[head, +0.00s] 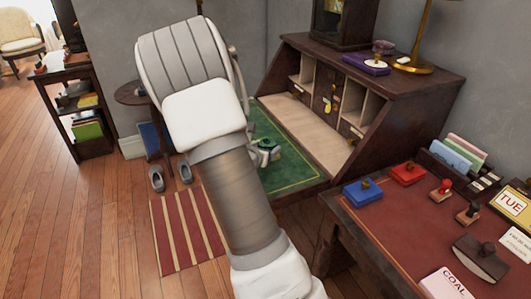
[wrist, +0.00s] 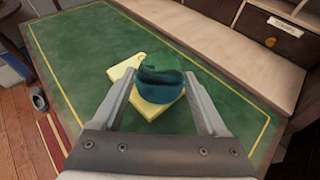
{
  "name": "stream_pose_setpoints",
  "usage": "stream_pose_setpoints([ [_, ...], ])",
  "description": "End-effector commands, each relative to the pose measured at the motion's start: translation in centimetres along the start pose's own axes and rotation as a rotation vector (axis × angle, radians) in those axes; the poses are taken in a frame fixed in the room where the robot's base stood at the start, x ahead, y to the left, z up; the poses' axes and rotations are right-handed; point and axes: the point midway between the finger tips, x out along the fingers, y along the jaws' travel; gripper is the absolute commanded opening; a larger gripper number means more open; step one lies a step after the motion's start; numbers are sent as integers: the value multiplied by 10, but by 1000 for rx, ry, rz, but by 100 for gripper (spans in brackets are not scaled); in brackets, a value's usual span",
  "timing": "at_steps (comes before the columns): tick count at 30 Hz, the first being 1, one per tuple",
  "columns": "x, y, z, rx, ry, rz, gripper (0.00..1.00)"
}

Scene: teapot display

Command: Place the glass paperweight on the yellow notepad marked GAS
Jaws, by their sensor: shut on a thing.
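My gripper (wrist: 158,82) is shut on the glass paperweight (wrist: 160,76), a rounded dark teal-green piece, in the wrist view. One finger is on each side of it. A yellow notepad (wrist: 157,108) lies directly below the paperweight on the green writing surface. Another yellow part (wrist: 123,70) shows to the left behind the paperweight; I cannot tell whether it is the same pad. No GAS lettering is readable. I cannot tell whether the paperweight touches the pad. In the head view my arm hides much of this, and the gripper (head: 264,151) shows small over the green surface.
The dark wooden desk (head: 400,85) has pigeonholes behind the green surface (head: 292,170). A second desk (head: 385,215) at the right holds stamps, coloured ink pads and a pad marked COAL (head: 447,285). The green surface around the yellow pad is mostly clear.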

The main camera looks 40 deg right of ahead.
Motion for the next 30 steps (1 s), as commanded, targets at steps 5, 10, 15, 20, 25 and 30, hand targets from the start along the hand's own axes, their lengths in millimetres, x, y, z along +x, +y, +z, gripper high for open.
stream_pose_setpoints([
  [5, 3, 0, -5, 2, -3, 1, 0],
  [10, 3, 0, -7, 2, -3, 1, 0],
  [15, 4, 0, -9, 1, -1, 1, 90],
  [20, 4, 0, -9, 1, -1, 1, 100],
  [25, 3, 0, -7, 1, -1, 1, 100],
  [30, -13, 1, -4, 2, 0, 3, 100],
])
